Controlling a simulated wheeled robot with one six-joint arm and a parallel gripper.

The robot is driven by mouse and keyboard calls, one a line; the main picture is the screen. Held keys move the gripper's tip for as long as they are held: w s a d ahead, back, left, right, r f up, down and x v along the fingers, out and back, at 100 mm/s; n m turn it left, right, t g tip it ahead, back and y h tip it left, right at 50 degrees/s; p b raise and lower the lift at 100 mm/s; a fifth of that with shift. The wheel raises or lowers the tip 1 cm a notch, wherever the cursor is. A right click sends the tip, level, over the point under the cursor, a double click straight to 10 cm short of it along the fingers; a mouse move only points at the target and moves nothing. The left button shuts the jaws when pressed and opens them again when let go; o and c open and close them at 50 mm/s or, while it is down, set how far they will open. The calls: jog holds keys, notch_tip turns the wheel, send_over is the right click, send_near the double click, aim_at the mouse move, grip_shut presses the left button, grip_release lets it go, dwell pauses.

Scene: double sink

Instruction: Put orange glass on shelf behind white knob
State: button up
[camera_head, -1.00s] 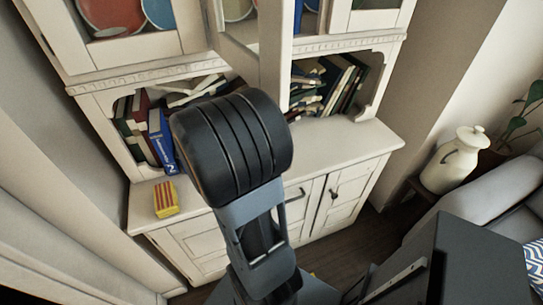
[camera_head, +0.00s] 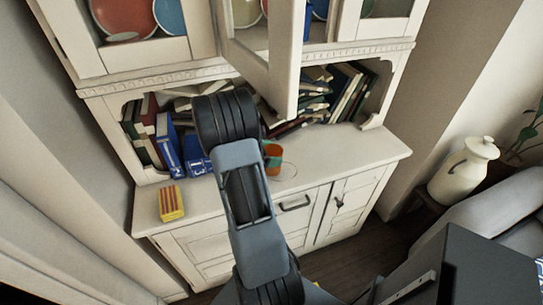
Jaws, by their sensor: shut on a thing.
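A small orange glass (camera_head: 274,150) shows just right of my arm, above the cabinet's counter. My arm hides part of it, and a greenish patch shows at its side. My gripper is hidden behind my own dark arm links, so its fingers and its hold on the glass do not show. I cannot make out a white knob.
Books (camera_head: 340,90) fill the niche above the counter (camera_head: 340,150). A yellow and red striped box (camera_head: 171,203) stands at the counter's left. Plates (camera_head: 125,18) stand in the left upper cabinet. A white jug (camera_head: 462,170) is at the right. The counter's right half is clear.

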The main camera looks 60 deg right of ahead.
jog(key=shift+f, duration=0.5)
jog(key=shift+f, duration=0.1)
jog(key=o, duration=1.1)
